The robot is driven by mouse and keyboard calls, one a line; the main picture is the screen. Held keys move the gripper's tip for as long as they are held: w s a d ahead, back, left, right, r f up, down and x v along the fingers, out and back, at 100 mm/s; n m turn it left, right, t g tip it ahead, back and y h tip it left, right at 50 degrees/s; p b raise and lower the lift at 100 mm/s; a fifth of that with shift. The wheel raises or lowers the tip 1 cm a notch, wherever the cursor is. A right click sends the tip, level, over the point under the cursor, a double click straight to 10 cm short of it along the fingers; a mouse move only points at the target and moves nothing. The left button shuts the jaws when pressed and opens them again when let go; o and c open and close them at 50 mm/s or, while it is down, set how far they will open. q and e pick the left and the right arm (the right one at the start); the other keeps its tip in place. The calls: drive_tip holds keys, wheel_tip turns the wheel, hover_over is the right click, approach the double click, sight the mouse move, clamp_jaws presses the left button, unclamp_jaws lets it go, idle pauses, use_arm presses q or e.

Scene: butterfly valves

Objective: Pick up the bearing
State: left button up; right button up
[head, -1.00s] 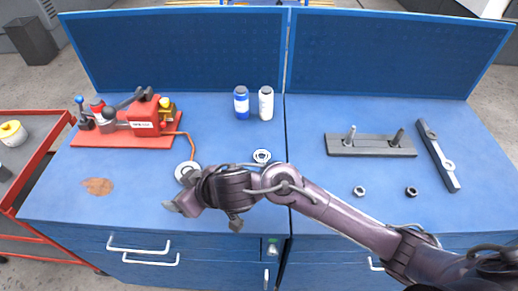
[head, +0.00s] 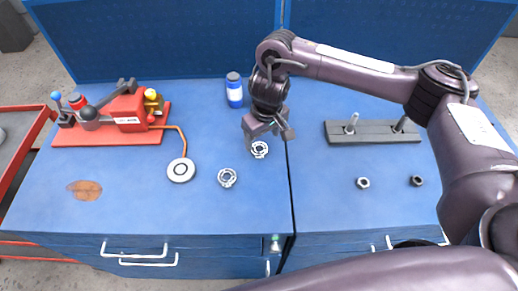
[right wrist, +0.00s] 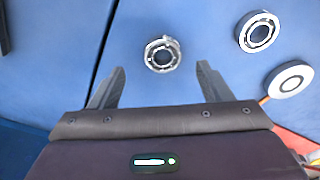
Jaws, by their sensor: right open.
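A silver ring-shaped bearing (head: 260,149) lies flat on the blue bench, just left of the seam. A second similar bearing (head: 227,177) lies to its front left. My right gripper (head: 268,136) is open and empty, pointing down above the first bearing. In the right wrist view, this bearing (right wrist: 162,54) shows between and just beyond the two spread fingertips (right wrist: 160,70), not gripped. The second bearing (right wrist: 257,32) lies to the right there, outside the fingers. My left gripper is not in view.
A round white-topped disc (head: 181,170) is wired to a red device (head: 125,112). A blue-labelled bottle (head: 234,90) stands behind the gripper. A grey plate with posts (head: 372,132) and two nuts (head: 363,183) are at right. The front left bench is mostly clear.

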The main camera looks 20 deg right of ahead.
sight(259, 151)
drive_tip(key=f, duration=0.5)
drive_tip(key=shift+w+a+b, duration=0.3)
drive_tip(key=shift+w+b, duration=0.05)
drive_tip(key=shift+w, duration=0.05)
drive_tip(key=c, duration=1.1)
drive_tip(key=shift+c, duration=0.2)
